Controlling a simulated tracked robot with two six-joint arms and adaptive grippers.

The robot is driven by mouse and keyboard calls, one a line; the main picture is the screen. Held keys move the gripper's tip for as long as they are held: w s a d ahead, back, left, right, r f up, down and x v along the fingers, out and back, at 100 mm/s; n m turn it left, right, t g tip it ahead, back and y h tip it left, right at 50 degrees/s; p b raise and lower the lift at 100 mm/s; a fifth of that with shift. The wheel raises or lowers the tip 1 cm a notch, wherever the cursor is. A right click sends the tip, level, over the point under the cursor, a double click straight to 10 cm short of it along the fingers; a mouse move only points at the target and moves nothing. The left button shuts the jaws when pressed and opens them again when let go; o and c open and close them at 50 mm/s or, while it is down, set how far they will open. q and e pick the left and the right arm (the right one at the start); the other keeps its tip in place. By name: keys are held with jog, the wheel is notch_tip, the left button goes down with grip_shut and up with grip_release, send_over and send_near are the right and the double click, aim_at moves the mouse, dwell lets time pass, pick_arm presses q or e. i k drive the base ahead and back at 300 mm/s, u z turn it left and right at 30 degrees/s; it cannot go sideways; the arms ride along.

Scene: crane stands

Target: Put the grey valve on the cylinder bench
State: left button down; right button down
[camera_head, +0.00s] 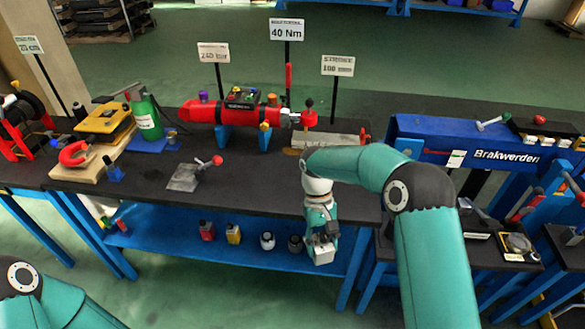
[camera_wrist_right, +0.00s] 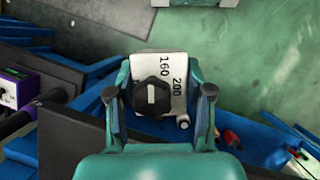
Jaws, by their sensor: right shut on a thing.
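The grey valve (camera_head: 324,255) is a light grey block between the fingers of my right gripper (camera_head: 322,236). In the right wrist view the grey valve (camera_wrist_right: 152,62) shows a black knob and the numbers 160 and 200. My right gripper (camera_wrist_right: 158,95) has a finger on each side of it. In the head view it hangs at the front of the cylinder bench (camera_head: 270,196), below the level of its black top. The bench carries a red cylinder (camera_head: 200,111) on blue supports. My left gripper is out of view; only part of that arm shows at lower left.
A grey plate with a red-knobbed lever (camera_head: 185,176) lies on the bench, with bare top to its right. A green bottle (camera_head: 146,118) and signs stand behind. Small containers (camera_head: 233,233) stand on the blue lower shelf. A blue Brakwerden beam (camera_head: 460,140) is at right.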

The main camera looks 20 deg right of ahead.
aim_at(288, 185)
jog(key=u, duration=0.05)
jog(key=i, duration=1.25)
jog(key=u, duration=0.25)
